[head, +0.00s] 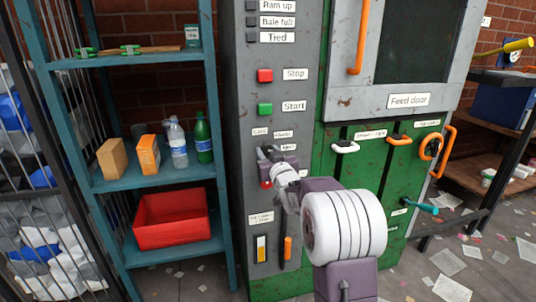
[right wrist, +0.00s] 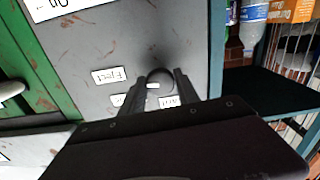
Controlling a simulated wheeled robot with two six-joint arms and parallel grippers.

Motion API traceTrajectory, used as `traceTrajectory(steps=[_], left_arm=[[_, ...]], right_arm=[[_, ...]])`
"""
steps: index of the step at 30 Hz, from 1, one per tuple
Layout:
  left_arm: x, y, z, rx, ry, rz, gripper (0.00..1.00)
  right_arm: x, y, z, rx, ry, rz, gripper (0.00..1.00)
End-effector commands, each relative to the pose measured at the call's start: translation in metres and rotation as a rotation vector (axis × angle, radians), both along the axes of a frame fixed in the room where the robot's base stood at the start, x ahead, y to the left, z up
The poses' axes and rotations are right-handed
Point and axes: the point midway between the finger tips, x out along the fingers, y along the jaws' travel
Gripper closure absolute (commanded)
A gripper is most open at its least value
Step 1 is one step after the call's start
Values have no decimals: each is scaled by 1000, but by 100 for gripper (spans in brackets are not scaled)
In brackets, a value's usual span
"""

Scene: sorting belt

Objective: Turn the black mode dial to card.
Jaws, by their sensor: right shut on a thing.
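The black mode dial (right wrist: 161,77) is on the grey control panel (head: 246,100). It shows between the two fingers of my right gripper (right wrist: 160,84) in the right wrist view, and the gripper is shut on it. A small pale mark shows at the dial, but I cannot tell for sure which way it points. The card label (right wrist: 168,101) and the eject label (right wrist: 110,76) sit close by, upside down in that view. In the head view my right gripper (head: 268,155) reaches the panel just below the labels and mostly hides the dial. My left gripper is not in view.
Red stop (head: 265,75) and green start (head: 265,108) buttons sit above. An orange-handled lever (head: 287,248) is below. The green machine front with the feed door label (head: 408,100) is to the right. A teal shelf (head: 215,120) with bottles, boxes and a red bin (head: 172,220) stands left.

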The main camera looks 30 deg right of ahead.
Motion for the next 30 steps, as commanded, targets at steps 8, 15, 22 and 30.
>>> traceTrajectory(steps=[8,15,22,30], left_arm=[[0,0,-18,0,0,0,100],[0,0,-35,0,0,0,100],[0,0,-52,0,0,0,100],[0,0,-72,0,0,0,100]], right_arm=[[0,0,-3,-195,45,0,100],[0,-1,-4,-417,99,0,100],[-1,-1,-4,-630,152,0,100],[-1,-2,-4,-880,212,0,100]])
